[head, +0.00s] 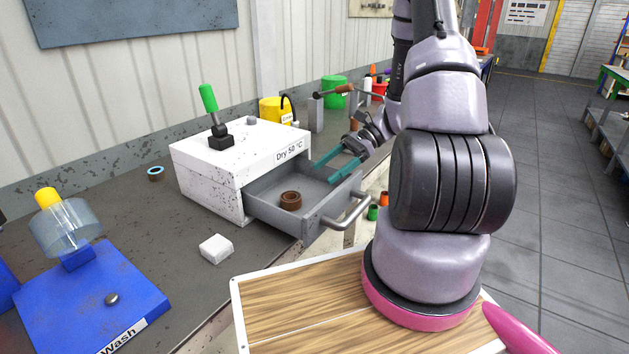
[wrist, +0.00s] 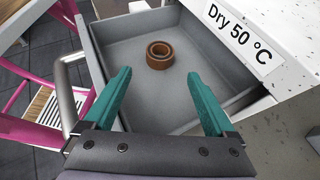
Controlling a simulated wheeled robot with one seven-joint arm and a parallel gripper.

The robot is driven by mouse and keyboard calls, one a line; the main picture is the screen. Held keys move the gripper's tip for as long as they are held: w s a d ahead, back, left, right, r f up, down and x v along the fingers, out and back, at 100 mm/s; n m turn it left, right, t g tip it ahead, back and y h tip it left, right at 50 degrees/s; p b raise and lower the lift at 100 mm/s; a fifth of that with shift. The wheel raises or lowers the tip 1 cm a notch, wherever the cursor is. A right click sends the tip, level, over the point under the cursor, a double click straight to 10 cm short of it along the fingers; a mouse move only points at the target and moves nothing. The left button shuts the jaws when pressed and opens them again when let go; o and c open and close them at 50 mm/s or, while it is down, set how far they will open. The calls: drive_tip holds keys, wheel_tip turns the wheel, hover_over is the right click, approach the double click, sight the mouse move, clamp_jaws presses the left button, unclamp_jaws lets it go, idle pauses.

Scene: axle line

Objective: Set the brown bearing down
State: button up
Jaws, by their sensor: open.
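The brown bearing (head: 290,201) lies flat on the floor of the open grey drawer (head: 268,212) of the white dryer box (head: 235,163), which is labelled "Dry 50 °C". The bearing also shows in the wrist view (wrist: 160,55), beyond the fingertips and clear of them. My gripper (head: 322,171) has teal fingers, spread wide apart with nothing between them. It is above the drawer's right side in the head view. The fingers also show in the wrist view (wrist: 158,78).
A blue wash stand (head: 90,300) with a clear, yellow-capped bottle stands at the left. A white block (head: 216,249) and a blue-rimmed ring (head: 155,173) lie on the bench. The drawer handle (head: 348,211) sticks out to the right. Green and orange pieces (head: 373,212) sit beyond it.

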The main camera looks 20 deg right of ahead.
drive_tip(key=shift+d+r, duration=0.25)
drive_tip(key=shift+d, duration=0.25)
drive_tip(key=shift+r, duration=0.35)
drive_tip(key=s+a+r+n+t+h, duration=0.1)
drive_tip(key=s+r+n+t+h, duration=0.1)
drive_tip(key=r, duration=0.8)
drive_tip(key=s+a+r+n+t+h, duration=0.2)
drive_tip(key=s+r+n, duration=0.4)
drive_tip(key=r, duration=0.4)
drive_tip(key=s+a+r+n+t+h, duration=0.2)
drive_tip(key=s+r+n+t+h, duration=0.2)
drive_tip(key=r, duration=0.6)
drive_tip(key=shift+s+r+n+h, duration=0.15)
drive_tip(key=shift+s+n+h, duration=0.15)
drive_tip(key=shift+s+h, duration=0.55)
drive_tip(key=shift+w+h, duration=0.25)
